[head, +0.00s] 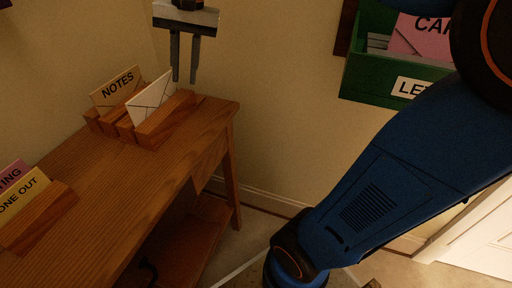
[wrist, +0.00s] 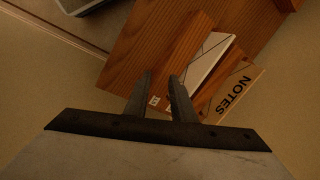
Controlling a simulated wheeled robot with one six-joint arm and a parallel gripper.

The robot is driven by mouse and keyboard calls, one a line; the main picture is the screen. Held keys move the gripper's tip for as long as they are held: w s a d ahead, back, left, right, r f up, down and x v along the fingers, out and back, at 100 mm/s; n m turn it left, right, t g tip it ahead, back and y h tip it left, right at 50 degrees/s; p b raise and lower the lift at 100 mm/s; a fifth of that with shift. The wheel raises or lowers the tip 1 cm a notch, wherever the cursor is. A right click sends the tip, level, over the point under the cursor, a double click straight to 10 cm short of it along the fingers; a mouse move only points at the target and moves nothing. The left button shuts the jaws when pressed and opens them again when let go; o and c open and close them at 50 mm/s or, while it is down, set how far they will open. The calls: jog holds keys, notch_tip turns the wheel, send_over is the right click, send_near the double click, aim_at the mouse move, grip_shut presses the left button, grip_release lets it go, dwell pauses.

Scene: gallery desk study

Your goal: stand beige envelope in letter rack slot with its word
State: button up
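A wooden letter rack (head: 168,119) stands near the far end of the desk. A pale, off-white envelope (head: 150,98) with flap lines stands tilted in its front slot. It also shows in the wrist view (wrist: 208,62). A tan card reading NOTES (head: 117,87) stands in the slot behind. My gripper (head: 184,81) hangs above and to the right of the rack, pointing down. Its two fingers are apart with nothing between them. In the wrist view my gripper (wrist: 160,77) lies over the rack's end, beside the envelope and not around it.
A second wooden rack (head: 45,213) at the left holds a pink card and a yellow card, partly cut off. A green wall box (head: 368,80) with pink cards hangs at the right, partly behind my arm. The wooden desk top (head: 105,170) between the racks is clear.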

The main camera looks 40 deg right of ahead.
jog(key=s+d+f+n+t+h, duration=0.1)
jog(key=s+d+f+n, duration=0.2)
jog(key=s+f, duration=0.5)
jog(key=s+d+f+n+t+h, duration=0.1)
jog(key=s+d+f+n+t, duration=0.1)
jog(key=s+d+f, duration=0.3)
jog(key=s+f+n, duration=0.1)
jog(key=s+f, duration=0.3)
jog(key=shift+s+d+t, duration=0.2)
jog(key=shift+d+t, duration=0.05)
jog(key=shift+t, duration=0.05)
